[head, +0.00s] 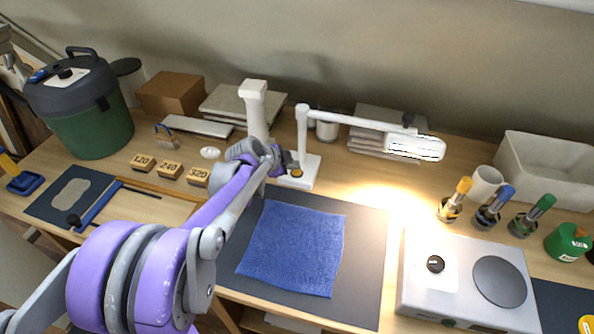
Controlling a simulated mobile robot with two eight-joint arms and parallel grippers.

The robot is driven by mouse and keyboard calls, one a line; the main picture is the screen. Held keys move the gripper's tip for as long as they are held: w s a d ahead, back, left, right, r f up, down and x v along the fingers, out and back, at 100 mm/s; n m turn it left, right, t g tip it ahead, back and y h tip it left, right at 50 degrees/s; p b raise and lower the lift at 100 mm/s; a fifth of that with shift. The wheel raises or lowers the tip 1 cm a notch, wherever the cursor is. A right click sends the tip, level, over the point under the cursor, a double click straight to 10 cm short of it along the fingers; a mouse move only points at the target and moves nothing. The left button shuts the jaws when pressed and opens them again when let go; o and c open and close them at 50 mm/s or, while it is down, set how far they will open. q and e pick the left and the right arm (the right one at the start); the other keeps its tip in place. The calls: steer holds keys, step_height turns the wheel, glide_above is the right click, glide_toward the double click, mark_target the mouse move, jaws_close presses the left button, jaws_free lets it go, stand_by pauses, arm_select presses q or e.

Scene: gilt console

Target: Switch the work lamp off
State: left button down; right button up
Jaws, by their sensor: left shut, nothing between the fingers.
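The white work lamp (303,140) stands at the middle of the bench, with a square base and a long arm reaching right. Its head (415,147) is lit and casts a bright pool of light on the wood below. A small amber spot, which looks like a switch (297,173), shows on the base. My left gripper (291,163) is shut and empty, its fingertips at the left side of the base, close to the amber spot. I cannot tell whether they touch it. My right gripper is not in view.
A blue cloth (292,248) lies on a dark mat in front of the lamp. A hotplate (465,280), several brushes in jars (488,215) and a white bin (548,170) stand at right. Sanding blocks (170,169) and a green vacuum (88,130) are at left.

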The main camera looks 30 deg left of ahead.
mark_target(294, 173)
arm_select(q)
steer(key=shift+f, duration=0.4)
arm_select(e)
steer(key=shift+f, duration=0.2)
arm_select(q)
steer(key=shift+r, duration=0.1)
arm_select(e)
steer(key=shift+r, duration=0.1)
arm_select(q)
steer(key=shift+r+p, duration=0.5)
steer(key=shift+r, duration=0.3)
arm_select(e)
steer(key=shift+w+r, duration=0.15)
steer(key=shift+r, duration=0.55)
arm_select(q)
steer(key=shift+r+p, duration=0.4)
steer(key=shift+r, duration=0.15)
step_height(294, 173, up, 5)
steer(key=p, duration=0.3)
steer(key=shift+w, duration=0.1)
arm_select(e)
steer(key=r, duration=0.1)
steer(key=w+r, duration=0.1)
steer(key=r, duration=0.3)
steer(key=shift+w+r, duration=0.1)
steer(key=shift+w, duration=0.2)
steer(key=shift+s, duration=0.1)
